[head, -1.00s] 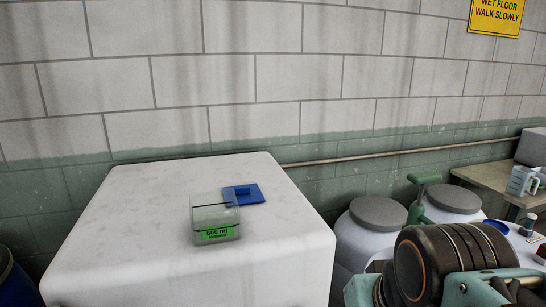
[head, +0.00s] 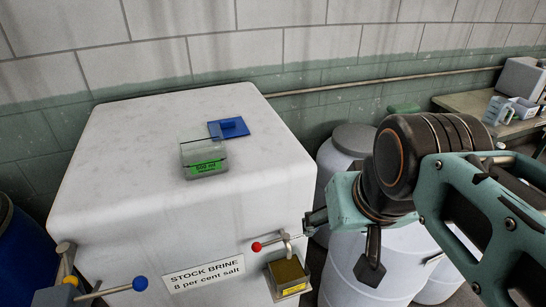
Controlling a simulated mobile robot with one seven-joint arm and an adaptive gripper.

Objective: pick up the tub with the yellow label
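A small open tub (head: 288,280) with a yellow label on its front shows at the lower middle of the head view, below a red-knobbed tap on the white tank's front. Its inside looks olive-brown; what supports it is not clear. Another tub (head: 204,160), clear with a green "500 ml" label, stands on the tank top. My gripper (head: 341,246) is to the right of the yellow-labelled tub and above it in the picture. Its dark fingers are spread wide, with nothing seen between them.
A blue lid (head: 229,128) lies on the white tank (head: 130,190) behind the green-labelled tub. The red-knobbed tap (head: 270,244) and a blue-knobbed lever (head: 138,284) stick out in front. White drums (head: 340,160) stand behind my arm. A blue barrel (head: 20,255) is at left.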

